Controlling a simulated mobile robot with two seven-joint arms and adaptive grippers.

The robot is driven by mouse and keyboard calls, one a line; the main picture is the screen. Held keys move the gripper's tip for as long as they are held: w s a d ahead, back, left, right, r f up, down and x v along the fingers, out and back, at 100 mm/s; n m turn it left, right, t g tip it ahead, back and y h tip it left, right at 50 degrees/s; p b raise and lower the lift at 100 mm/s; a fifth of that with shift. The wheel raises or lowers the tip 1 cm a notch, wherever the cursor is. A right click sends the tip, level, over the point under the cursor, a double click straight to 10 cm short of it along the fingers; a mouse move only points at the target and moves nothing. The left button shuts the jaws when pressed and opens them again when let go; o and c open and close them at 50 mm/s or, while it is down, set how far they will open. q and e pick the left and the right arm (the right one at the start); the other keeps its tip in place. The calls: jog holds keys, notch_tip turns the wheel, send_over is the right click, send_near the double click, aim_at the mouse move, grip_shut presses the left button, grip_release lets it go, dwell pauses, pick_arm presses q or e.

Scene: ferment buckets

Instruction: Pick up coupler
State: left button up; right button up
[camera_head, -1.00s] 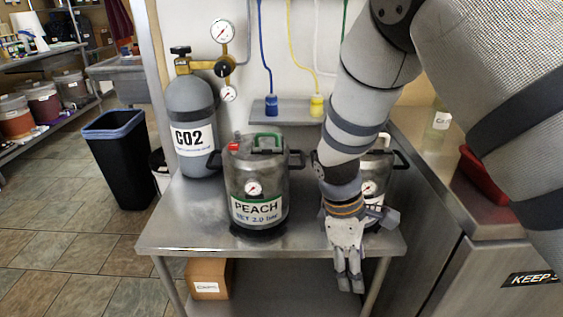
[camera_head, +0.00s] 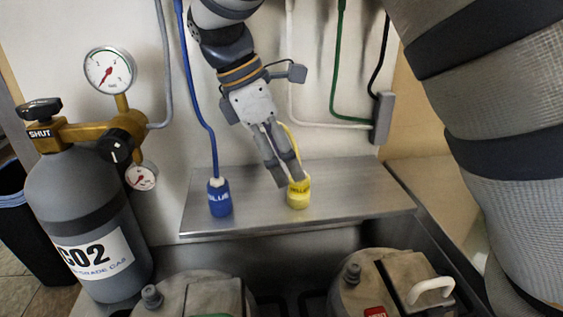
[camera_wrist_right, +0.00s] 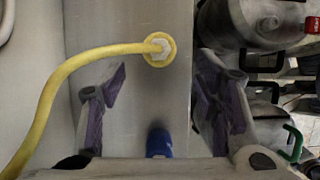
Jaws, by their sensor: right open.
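The yellow coupler (camera_head: 299,196) stands on the metal shelf with its yellow hose rising behind my fingers. The blue coupler (camera_head: 220,199), marked BLUE, stands to its left on a blue hose. My right gripper (camera_head: 289,180) points down at the yellow coupler, its fingertips overlapping the top of it in the head view. In the right wrist view, the open fingers (camera_wrist_right: 160,82) are spread apart with nothing between them. The yellow coupler (camera_wrist_right: 159,50) shows beyond the finger gap, and the blue coupler (camera_wrist_right: 159,143) is low in the picture. My left gripper is out of view.
The shelf (camera_head: 350,195) has bare room on its right. A CO2 cylinder (camera_head: 80,215) with gauges stands at left. Two keg tops (camera_head: 195,297) (camera_head: 395,285) sit below the shelf. Green, black and white hoses hang along the wall at right.

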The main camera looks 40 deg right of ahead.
aim_at(299, 186)
jog(key=x, duration=0.7)
jog(key=shift+s+d, duration=0.1)
jog(key=shift+d, duration=0.1)
jog(key=c, duration=1.3)
